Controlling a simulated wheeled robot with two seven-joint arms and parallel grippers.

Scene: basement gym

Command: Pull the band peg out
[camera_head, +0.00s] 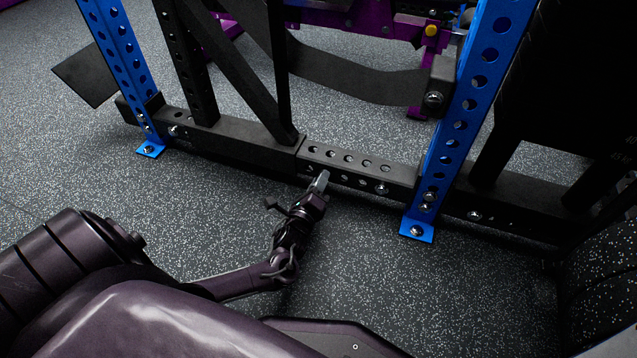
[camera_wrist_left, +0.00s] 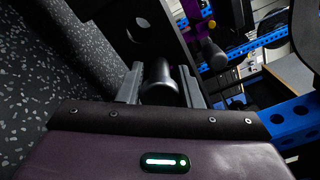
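The band peg (camera_wrist_left: 160,88) is a short dark cylinder in the left wrist view, standing out from the black beam (camera_wrist_left: 140,28) with its near end toward my wrist. My left gripper (camera_wrist_left: 161,84) has one grey finger on each side of it, close against it, and looks shut on it. In the head view my left gripper (camera_head: 320,182) is at the front face of the rack's low black beam (camera_head: 345,157); the peg itself is hidden there. My right gripper is in neither view.
Blue perforated uprights (camera_head: 468,105) and (camera_head: 122,62) with foot plates stand at both ends of the beam. A black strap (camera_head: 365,80) hangs behind it. The speckled floor (camera_head: 345,270) in front is clear. Dark equipment (camera_head: 560,85) stands at the right.

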